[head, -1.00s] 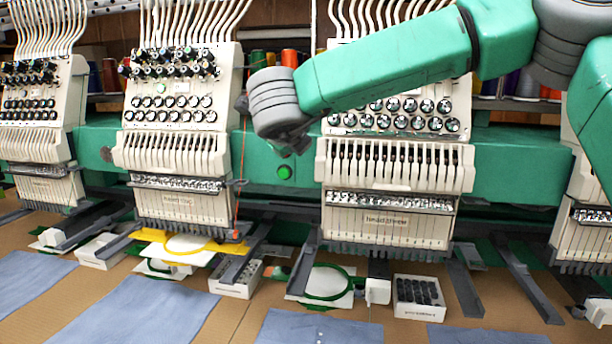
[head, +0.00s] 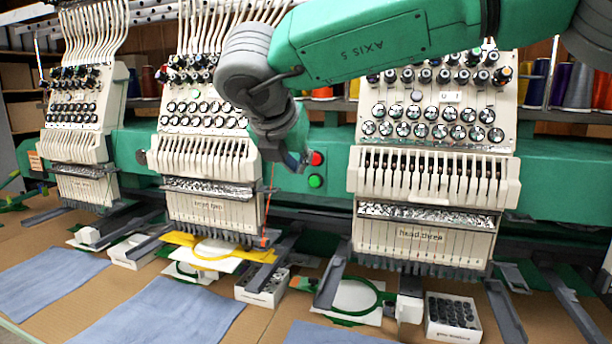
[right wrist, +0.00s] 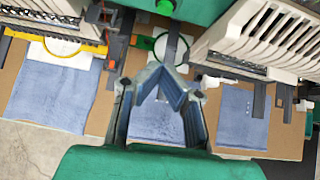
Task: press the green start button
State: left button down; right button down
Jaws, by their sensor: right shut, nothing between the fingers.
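The green start button (head: 315,181) is a small round knob on the green machine beam between head two and head three. A red button (head: 317,158) sits just above it. My right gripper (head: 299,163) is just left of the two buttons in the head view, shut and empty; I cannot tell its distance from the beam. In the right wrist view the shut fingers (right wrist: 161,76) meet at a point below the green button (right wrist: 165,7), with a visible gap. The left gripper is not in view.
Head two (head: 208,205) and head three (head: 425,235) stand on either side of the buttons. An orange thread hangs close to the right gripper. Below are a yellow hoop frame (head: 180,238), a green hoop (head: 374,290), a bobbin box (head: 452,318) and blue cloths (head: 160,315).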

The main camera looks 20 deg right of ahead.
aim_at(315, 180)
jog(key=shift+w+d+r+p+x, duration=0.2)
jog(key=shift+w+r+p+x, duration=0.15)
jog(key=shift+x, duration=1.7)
jog(key=shift+w+d+r+p+x, duration=0.25)
jog(key=shift+r+x, duration=0.1)
jog(key=shift+x, duration=1.7)
jog(key=shift+w+d+r+p+x, duration=0.1)
jog(key=shift+w+r+p+x, duration=0.2)
jog(key=shift+x, duration=1.8)
jog(key=shift+r, duration=0.1)
jog(key=shift+w+d, duration=0.3)
jog(key=shift+w, duration=0.1)
jog(key=shift+w+d+r+p, duration=0.1)
jog(key=shift+d+r+p, duration=0.1)
jog(key=shift+p, duration=0.15)
jog(key=shift+a+r, duration=0.1)
jog(key=shift+a, duration=0.05)
jog(key=shift+w+f, duration=0.1)
jog(key=shift+f, duration=0.1)
